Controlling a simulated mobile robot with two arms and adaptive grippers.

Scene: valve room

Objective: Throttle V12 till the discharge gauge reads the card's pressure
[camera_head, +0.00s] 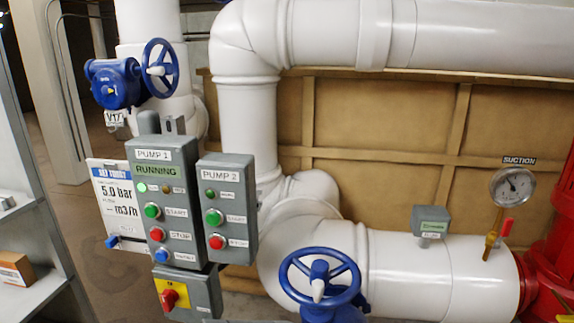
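A blue handwheel valve (115,82) sits on a white vertical pipe at the upper left. Its handwheel (161,68) faces right. A small tag (114,118) below it starts with "V1"; its last digit is hard to read. A white card (117,200) reads "5.0 bar" and "– m3/h", and is partly covered by the pump 1 box. A round gauge (512,187) at the right is labelled "SUCTION"; its reading is too small to tell. I see no gauge labelled discharge. Neither gripper is in view.
The pump 1 box (180,188) shows "RUNNING" with a lit green lamp. The pump 2 box (228,207) stands beside it. A second blue handwheel (319,278) is at bottom centre. A red-and-yellow switch (170,298) hangs below pump 1.

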